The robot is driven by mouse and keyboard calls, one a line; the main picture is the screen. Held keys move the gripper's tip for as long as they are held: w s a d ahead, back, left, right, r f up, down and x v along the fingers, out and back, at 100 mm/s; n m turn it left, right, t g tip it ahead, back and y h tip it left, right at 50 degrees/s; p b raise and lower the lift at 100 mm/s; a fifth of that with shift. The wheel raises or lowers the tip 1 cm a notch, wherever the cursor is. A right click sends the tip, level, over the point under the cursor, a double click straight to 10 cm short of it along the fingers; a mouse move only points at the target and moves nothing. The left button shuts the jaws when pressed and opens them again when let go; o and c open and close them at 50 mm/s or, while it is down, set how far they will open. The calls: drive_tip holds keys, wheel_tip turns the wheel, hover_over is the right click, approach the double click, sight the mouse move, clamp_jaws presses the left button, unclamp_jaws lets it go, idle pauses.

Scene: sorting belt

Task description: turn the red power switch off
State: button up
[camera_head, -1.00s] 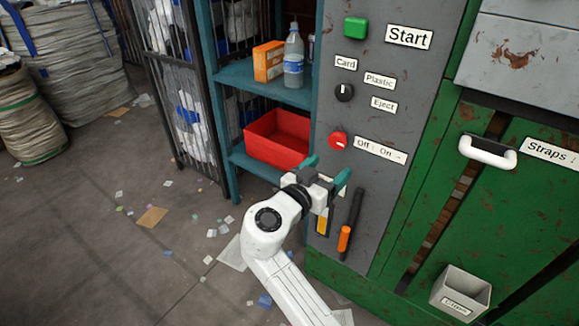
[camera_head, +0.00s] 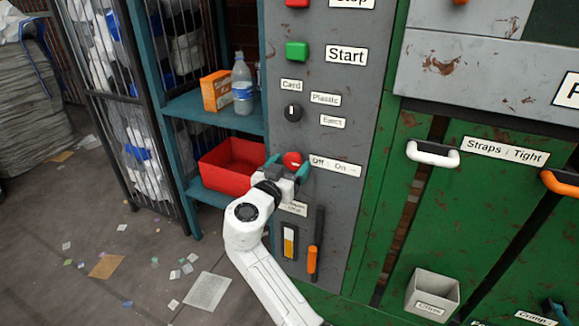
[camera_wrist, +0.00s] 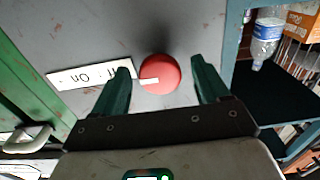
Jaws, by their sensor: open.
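The red power switch (camera_head: 292,160) is a round red knob with a white pointer mark on the grey panel. Its "Off / On" label (camera_head: 335,166) is to its right. My gripper (camera_head: 288,166) is open right in front of the knob, its teal fingers to either side. In the wrist view the red knob (camera_wrist: 160,74) shows between the tips of my open gripper (camera_wrist: 163,82), with a gap on each side. There its white mark points toward the label (camera_wrist: 88,75), whose left end in the head view is partly covered by a finger.
Above are a black selector knob (camera_head: 293,112), a green Start button (camera_head: 297,50) and a red button (camera_head: 298,3). Below is an orange-handled lever (camera_head: 312,258). A teal shelf (camera_head: 200,108) with a red bin (camera_head: 228,180) stands close on the left.

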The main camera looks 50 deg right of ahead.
drive_tip(key=shift+d, duration=0.15)
drive_tip(key=c, duration=1)
